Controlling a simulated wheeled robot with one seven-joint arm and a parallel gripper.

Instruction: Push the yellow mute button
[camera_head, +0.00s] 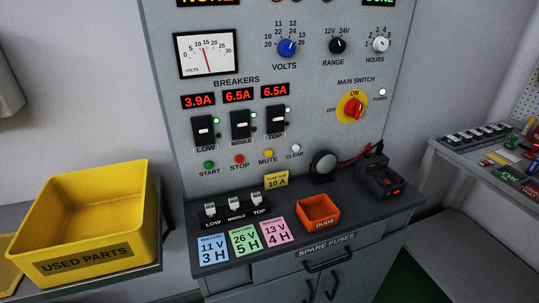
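The yellow mute button (269,154) is a small round button on the grey upright panel (330,110), above the label MUTE. It sits in a row between the red stop button (239,159) and the white clear button (294,148). The green start button (209,165) is at the left end of that row. The mute button is fully visible and nothing covers it. My gripper is not in view.
Below the panel, a dark ledge holds fuses, coloured cards, an orange DUDS bin (318,208) and a black device (380,179). A yellow USED PARTS bin (97,267) stands at left. A side bench (455,156) is at right. The space before the buttons looks clear.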

